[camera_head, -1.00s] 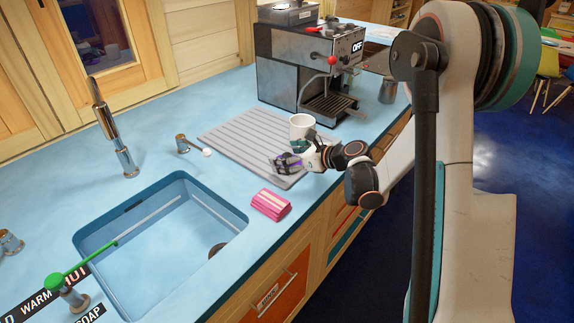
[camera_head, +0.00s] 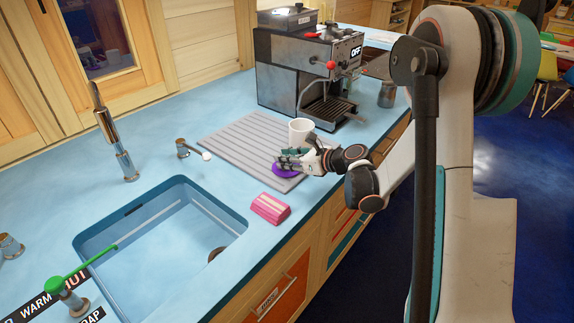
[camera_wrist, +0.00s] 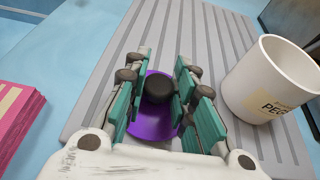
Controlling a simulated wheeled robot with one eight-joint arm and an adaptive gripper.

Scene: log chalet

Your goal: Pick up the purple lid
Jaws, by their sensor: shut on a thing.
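The purple lid (camera_wrist: 151,122) is a round disc with a dark knob on top. It lies on or just over the grey ridged drain mat; I cannot tell whether it touches the mat. My gripper (camera_wrist: 156,88) has its teal-padded fingers on both sides of the dark knob, shut on it. In the head view my gripper (camera_head: 292,161) is over the mat's near right part, and the purple lid (camera_head: 284,171) shows under the fingers.
A white mug (camera_wrist: 272,80) stands close to the right of my gripper. The grey mat (camera_head: 240,141) lies on the blue counter. A pink sponge or cloth block (camera_head: 269,208) is nearer the front edge. The sink (camera_head: 160,240) is at left, the coffee machine (camera_head: 310,75) behind.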

